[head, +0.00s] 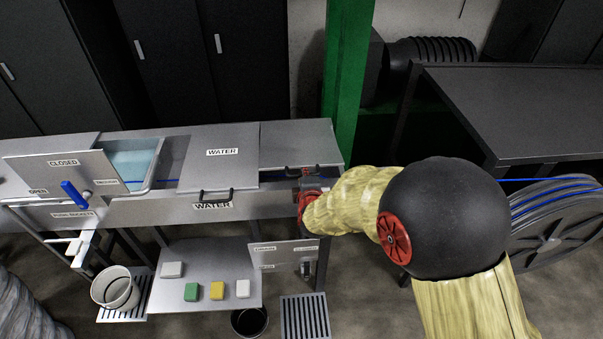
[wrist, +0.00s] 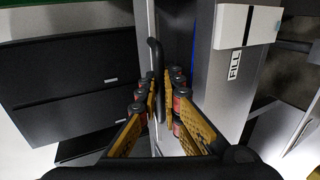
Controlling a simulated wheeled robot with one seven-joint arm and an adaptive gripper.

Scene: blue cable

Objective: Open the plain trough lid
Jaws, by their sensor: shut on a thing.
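The plain trough lid (head: 290,143) is a bare grey panel at the right end of the trough, right of the lid marked WATER (head: 222,152). My gripper (head: 308,190) is at its front edge, partly hidden by my arm. In the wrist view my gripper (wrist: 164,92) has its yellow fingers on both sides of a black bar handle (wrist: 154,58) and is shut on it. A dark gap shows along the lid's front edge; I cannot tell how far the lid is raised.
The grey trough (head: 160,208) has an open basin at left. A green post (head: 346,80) stands close behind the lid's right end. A cable reel (head: 555,225) and dark table (head: 520,100) are at right. A bucket (head: 117,288) and colored blocks sit below.

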